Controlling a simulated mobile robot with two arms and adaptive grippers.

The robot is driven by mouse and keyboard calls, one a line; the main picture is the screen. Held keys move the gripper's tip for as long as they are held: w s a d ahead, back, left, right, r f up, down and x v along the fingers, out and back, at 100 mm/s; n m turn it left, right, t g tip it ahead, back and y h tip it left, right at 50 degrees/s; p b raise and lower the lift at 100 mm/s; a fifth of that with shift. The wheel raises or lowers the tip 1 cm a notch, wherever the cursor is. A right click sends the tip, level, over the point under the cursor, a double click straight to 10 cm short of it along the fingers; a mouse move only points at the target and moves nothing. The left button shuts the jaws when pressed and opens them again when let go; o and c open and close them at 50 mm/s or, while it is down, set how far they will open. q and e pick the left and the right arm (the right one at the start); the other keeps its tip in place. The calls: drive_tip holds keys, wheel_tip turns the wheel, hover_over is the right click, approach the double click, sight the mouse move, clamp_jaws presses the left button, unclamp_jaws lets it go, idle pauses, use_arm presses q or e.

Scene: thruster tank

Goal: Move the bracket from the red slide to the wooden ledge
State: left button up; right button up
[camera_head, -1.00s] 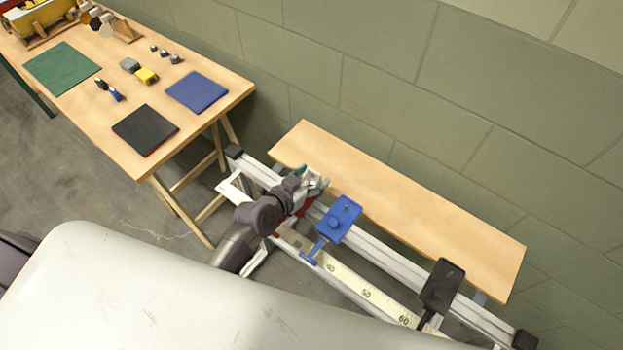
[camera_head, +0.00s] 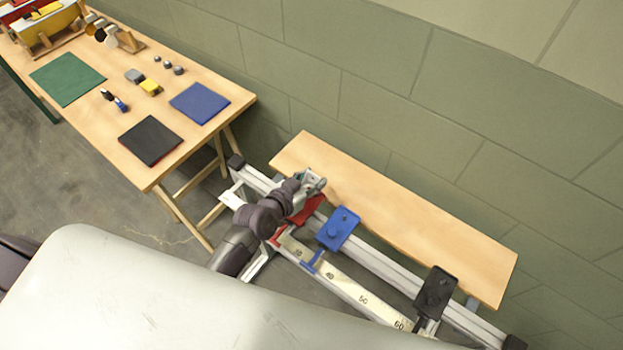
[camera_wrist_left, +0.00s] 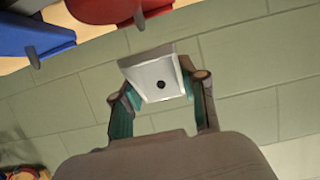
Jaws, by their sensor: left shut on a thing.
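My left gripper (camera_head: 314,181) is shut on the bracket, a pale grey metal plate with a dark round hole. In the left wrist view the bracket (camera_wrist_left: 158,80) sits between the green-padded fingers (camera_wrist_left: 160,98). The red slide (camera_head: 306,210) is on the rail just below and in front of the gripper; it also shows at the top of the left wrist view (camera_wrist_left: 105,8), apart from the bracket. The wooden ledge (camera_head: 400,215) runs along the wall behind the rail, its left part close to the gripper. My right gripper is not in view.
A blue slide (camera_head: 338,228) and a black slide (camera_head: 435,291) sit further right on the rail (camera_head: 385,262). A wooden table (camera_head: 190,135) with coloured mats and small parts stands at the left. The ledge top looks bare. The block wall (camera_head: 400,90) rises behind it.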

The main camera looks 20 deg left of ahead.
use_arm(q)
drive_tip(key=w+d+r+p, duration=0.2)
drive_tip(key=d+r+p, duration=0.4)
drive_tip(key=d, duration=0.5)
drive_tip(key=shift+d+r+p, duration=0.25)
drive_tip(key=shift+r+p, duration=0.1)
drive_tip(key=shift+r, duration=0.1)
